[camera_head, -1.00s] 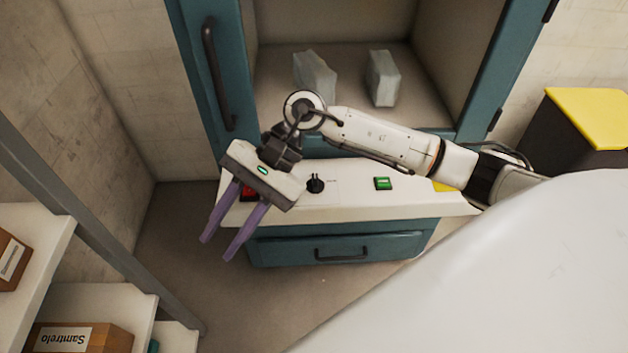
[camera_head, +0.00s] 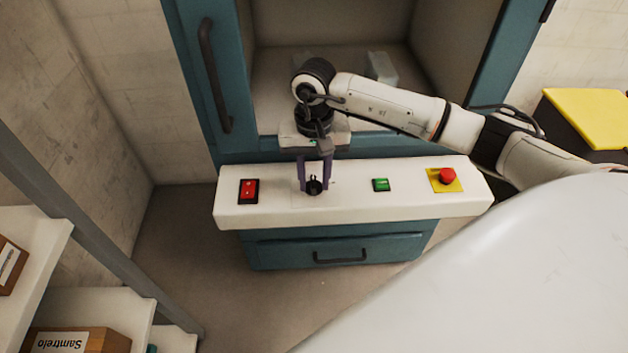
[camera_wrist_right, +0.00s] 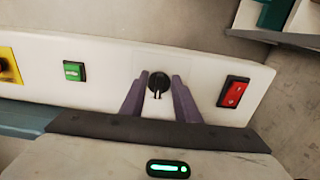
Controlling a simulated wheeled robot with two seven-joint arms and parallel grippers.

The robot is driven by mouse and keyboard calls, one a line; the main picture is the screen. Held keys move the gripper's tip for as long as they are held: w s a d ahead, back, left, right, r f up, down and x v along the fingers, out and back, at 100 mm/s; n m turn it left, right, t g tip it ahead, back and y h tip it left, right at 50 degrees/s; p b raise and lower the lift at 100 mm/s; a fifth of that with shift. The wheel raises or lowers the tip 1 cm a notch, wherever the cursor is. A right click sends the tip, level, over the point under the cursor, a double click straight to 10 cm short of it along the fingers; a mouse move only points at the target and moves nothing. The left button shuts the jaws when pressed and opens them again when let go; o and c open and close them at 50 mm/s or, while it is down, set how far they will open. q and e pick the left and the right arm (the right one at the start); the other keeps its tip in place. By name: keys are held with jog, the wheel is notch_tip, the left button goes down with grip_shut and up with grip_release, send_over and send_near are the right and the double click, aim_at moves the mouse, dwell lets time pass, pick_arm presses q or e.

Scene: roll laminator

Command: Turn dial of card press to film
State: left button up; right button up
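The card press (camera_head: 225,208) has a white control panel on its front, with a black dial (camera_head: 314,187) left of the panel's middle. The dial also shows in the right wrist view (camera_wrist_right: 159,82), with a narrow ridge across it. My right gripper (camera_head: 315,184) points down at the panel with its purple fingers on either side of the dial. In the right wrist view the gripper (camera_wrist_right: 160,90) is open, its fingertips flanking the dial with a gap visible. The dial's printed labels are too small to read. My left gripper is not in view.
On the panel are a red rocker switch (camera_head: 248,190), a green button (camera_head: 381,185) and a red emergency button (camera_head: 447,175) on a yellow plate. A drawer (camera_head: 350,248) is below. Shelves with a box (camera_head: 80,340) stand at left. Pale packets (camera_head: 382,68) lie inside the press.

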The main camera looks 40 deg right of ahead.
jog(key=shift+f, duration=0.65)
grip_shut()
